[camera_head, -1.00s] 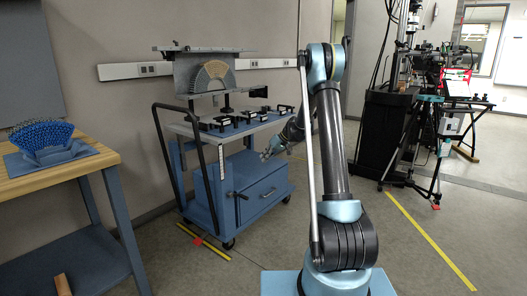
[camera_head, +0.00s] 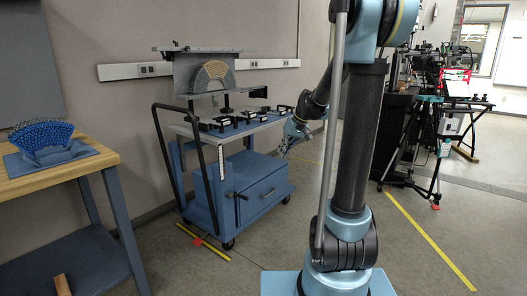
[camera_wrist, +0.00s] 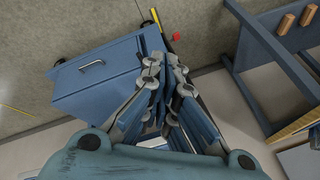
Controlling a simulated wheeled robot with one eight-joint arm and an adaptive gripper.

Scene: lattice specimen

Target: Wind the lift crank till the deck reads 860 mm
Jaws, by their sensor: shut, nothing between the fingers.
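The blue lift cart (camera_head: 235,205) stands against the wall in the head view. Its deck (camera_head: 205,133) is raised above the drawer body. A dark crank handle (camera_head: 239,195) sticks out near the drawer's left side. A pale graduated strip (camera_head: 222,163) hangs at the deck's front corner; its figures are too small to read. My gripper (camera_head: 284,152) is at the cart's right end, apart from the crank. In the wrist view my gripper (camera_wrist: 164,62) is shut and empty, with the drawer body (camera_wrist: 105,75) beyond it. I cannot clearly make out the crank there.
A wooden-topped bench (camera_head: 60,175) stands at left with a blue lattice piece (camera_head: 42,140). Yellow floor tape (camera_head: 204,243) with a red mark lies before the cart. The floor at right front is open.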

